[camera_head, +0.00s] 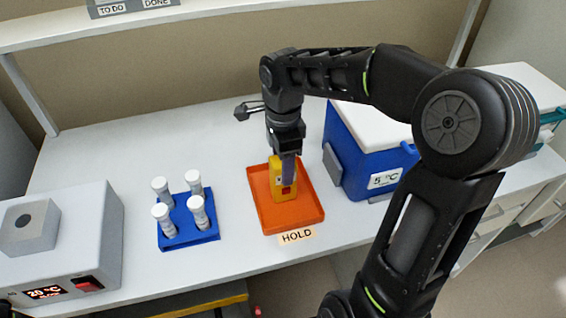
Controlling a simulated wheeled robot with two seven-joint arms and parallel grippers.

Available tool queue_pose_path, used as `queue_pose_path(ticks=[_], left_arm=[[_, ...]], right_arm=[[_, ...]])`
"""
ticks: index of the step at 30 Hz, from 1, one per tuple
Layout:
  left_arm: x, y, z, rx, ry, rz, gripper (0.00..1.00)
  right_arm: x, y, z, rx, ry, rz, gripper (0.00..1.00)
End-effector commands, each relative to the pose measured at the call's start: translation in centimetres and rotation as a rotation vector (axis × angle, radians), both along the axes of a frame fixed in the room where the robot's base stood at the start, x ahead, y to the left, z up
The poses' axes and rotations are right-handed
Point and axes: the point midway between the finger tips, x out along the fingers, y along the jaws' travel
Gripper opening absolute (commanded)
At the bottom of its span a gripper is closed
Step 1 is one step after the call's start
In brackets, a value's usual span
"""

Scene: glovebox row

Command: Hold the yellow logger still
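The yellow logger (279,189) stands upright in the orange tray (308,208), behind the label HOLD (297,236). It has a red spot low on its front. My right gripper (288,172) comes down from above onto the logger's top. One grey finger lies against the front face, and the other finger is hidden behind the logger. The gripper looks shut on the logger, which seems to rest on the tray floor.
A blue rack (191,236) with several white-capped tubes stands left of the tray. A grey heater box (75,240) is at the far left. A blue cool box (350,160) with a white lid stands close on the right. The bench (110,150) behind the rack is clear.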

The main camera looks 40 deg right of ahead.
Motion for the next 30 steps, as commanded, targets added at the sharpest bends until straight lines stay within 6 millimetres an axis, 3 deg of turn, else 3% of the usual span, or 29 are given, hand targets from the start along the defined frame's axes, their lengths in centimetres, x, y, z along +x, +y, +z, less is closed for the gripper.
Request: queue_pose_path(ticks=[18,30], left_arm=[[0.00,0.00,0.01,0.000,0.000,0.000,0.36],[0.00,-0.01,0.01,0.000,0.000,0.000,0.36]], right_arm=[[0.01,0.00,0.03,0.000,0.000,0.000,0.00],[0.01,0.00,0.04,0.000,-0.001,0.000,0.00]])
